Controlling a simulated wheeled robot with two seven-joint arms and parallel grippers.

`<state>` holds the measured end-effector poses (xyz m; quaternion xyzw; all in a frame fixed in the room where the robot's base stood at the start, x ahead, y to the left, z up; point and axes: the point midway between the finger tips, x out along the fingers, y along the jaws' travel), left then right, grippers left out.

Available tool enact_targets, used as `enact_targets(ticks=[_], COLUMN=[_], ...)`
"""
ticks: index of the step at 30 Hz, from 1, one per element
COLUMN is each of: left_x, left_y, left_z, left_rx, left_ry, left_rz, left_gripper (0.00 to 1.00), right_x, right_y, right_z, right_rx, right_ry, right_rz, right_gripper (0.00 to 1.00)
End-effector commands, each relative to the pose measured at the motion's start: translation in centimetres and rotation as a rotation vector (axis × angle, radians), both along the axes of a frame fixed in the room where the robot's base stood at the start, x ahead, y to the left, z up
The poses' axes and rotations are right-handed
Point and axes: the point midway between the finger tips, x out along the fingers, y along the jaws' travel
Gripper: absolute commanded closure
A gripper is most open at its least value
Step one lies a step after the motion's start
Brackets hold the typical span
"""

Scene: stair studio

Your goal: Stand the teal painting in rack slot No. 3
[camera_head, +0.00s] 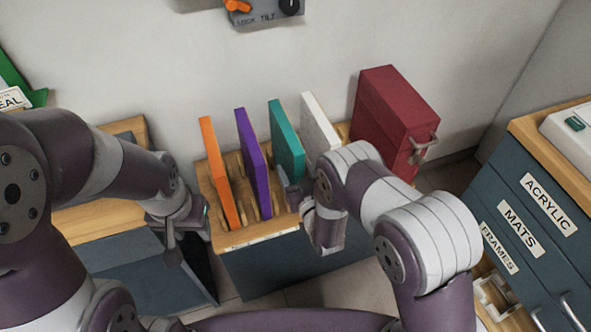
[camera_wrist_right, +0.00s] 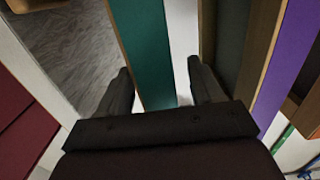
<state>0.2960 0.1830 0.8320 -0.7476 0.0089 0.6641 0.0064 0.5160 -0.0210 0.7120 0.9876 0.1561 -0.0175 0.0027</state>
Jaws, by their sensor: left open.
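The teal painting (camera_head: 286,142) stands upright in the wooden rack (camera_head: 213,181), third from the left, between a purple panel (camera_head: 253,160) and a white panel (camera_head: 318,128). The rack's slot numbers are too small to read. My right gripper (camera_head: 298,196) is at the painting's near edge. In the right wrist view its two fingers (camera_wrist_right: 160,75) are apart, with the teal painting (camera_wrist_right: 146,45) between them and a pale gap beside the right finger. My left gripper (camera_head: 187,238) is open and empty, left of the rack's front.
An orange panel (camera_head: 219,172) stands at the rack's left end. A dark red box (camera_head: 392,112) with a handle stands to the right. A drawer cabinet (camera_head: 536,205) is at the far right, and a wall rises behind the rack.

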Motion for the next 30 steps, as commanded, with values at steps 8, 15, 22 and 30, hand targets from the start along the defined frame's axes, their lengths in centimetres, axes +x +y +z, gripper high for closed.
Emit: enact_targets(ticks=[8, 15, 22, 30], left_x=[0.0, 0.0, 0.0, 0.0], left_y=[0.0, 0.0, 0.0, 0.0], left_z=[0.3, 0.9, 1.0, 1.0], left_rx=[0.000, 0.000, 0.000, 0.000], left_ry=[0.000, 0.000, 0.000, 0.000], left_rz=[0.000, 0.000, 0.000, 0.000], left_gripper=[0.57, 0.57, 0.57, 0.57], right_x=[-1.7, -7.9, -11.6, -12.3], right_y=[-0.5, -2.5, -3.8, -4.1], right_z=[0.0, 0.3, 0.4, -1.9], right_rx=[-0.002, -0.003, -0.001, -0.041], right_ry=[0.005, 0.005, 0.003, 0.109], right_rz=[0.000, 0.001, 0.001, -0.004], right_gripper=[0.34, 0.34, 0.34, 0.34])
